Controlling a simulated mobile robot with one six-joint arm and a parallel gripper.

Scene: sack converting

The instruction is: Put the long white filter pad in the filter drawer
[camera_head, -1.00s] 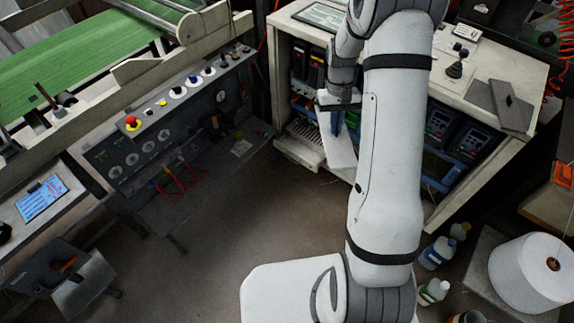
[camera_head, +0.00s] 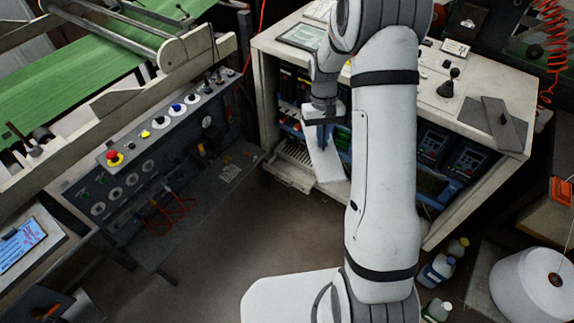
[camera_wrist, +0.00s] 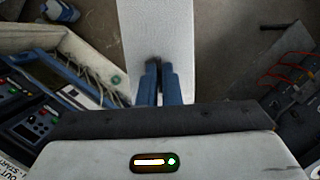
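The long white filter pad (camera_head: 325,162) hangs below my gripper, in front of the open cabinet, slightly tilted in the head view. In the wrist view the pad (camera_wrist: 157,35) runs up out of the picture. My gripper's blue fingers (camera_wrist: 160,72) are close together on the pad's near part. In the head view the gripper (camera_head: 325,136) is partly hidden by my arm. What looks like the filter drawer (camera_head: 287,172), a pale slatted tray, sticks out low at the cabinet's left. The pad appears just right of it; I cannot tell if they touch.
The cabinet (camera_head: 470,110) holds electrical units and cables, with a screen (camera_head: 302,36) and a joystick (camera_head: 447,86) on top. A dark control console (camera_head: 150,165) stands left. Bottles (camera_head: 437,268) and a white thread cone (camera_head: 530,280) are at lower right. The middle floor is clear.

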